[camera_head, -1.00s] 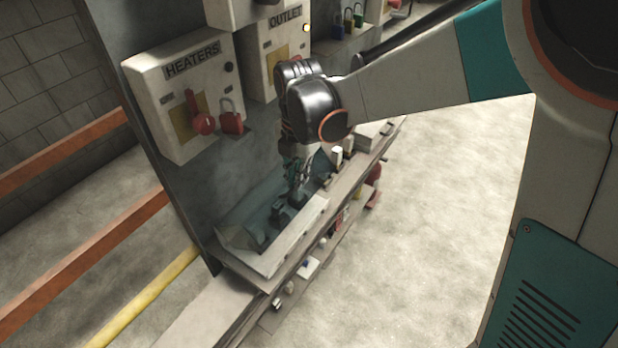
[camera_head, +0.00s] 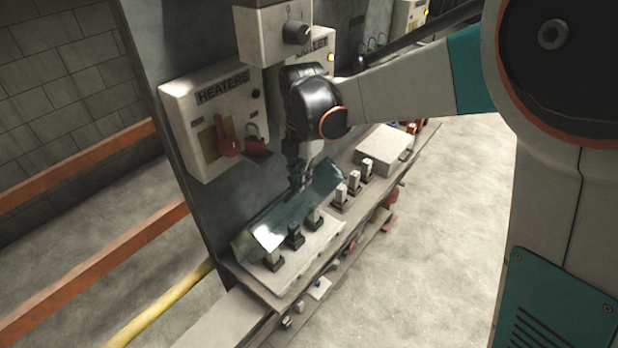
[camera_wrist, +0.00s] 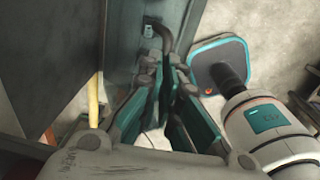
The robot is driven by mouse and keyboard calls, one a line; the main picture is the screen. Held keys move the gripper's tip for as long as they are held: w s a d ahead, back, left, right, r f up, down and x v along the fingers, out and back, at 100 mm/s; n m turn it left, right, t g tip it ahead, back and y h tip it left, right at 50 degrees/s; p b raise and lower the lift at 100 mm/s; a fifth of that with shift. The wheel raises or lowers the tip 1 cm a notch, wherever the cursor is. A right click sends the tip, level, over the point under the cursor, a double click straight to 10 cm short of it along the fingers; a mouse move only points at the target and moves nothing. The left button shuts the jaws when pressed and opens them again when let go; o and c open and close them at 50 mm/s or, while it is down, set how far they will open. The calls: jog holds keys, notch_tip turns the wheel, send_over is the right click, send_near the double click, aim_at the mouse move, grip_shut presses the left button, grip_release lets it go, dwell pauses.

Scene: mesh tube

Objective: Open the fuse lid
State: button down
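The fuse lid (camera_head: 272,226) is a clear, bluish cover on the near fuse box (camera_head: 290,262) in the head view. It is tilted up toward the grey panel, and several fuses (camera_head: 295,238) stand uncovered in front of it. My gripper (camera_head: 298,184) is at the lid's upper edge, near its middle to right part. Whether it touches the lid cannot be told. In the wrist view, the gripper's teal-padded fingers (camera_wrist: 162,68) point away from the camera with their tips close together. I cannot make out the lid between them.
The HEATERS box (camera_head: 215,120) with a red handle and red padlock is on the panel above left. A second row of fuses (camera_head: 354,180) and a closed pale box (camera_head: 384,148) lie further along the shelf. Open floor (camera_head: 440,220) is on the right.

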jog(key=shift+w+a+f, duration=0.35)
jog(key=c, duration=2)
grip_release()
jog(key=shift+a, duration=0.1)
jog(key=shift+c, duration=0.2)
jog(key=o, duration=0.7)
jog(key=shift+w+a+f, duration=0.15)
jog(key=shift+w+a, duration=0.05)
jog(key=shift+a, duration=0.25)
jog(key=shift+w+a+f, duration=0.15)
jog(key=shift+w+a, duration=0.05)
jog(key=shift+a, duration=0.2)
jog(key=shift+o, duration=1.4)
jog(key=shift+a, duration=0.25)
jog(key=shift+c, duration=0.2)
jog(key=shift+d+r, duration=0.2)
jog(key=shift+d, duration=0.25)
jog(key=c, duration=0.3)
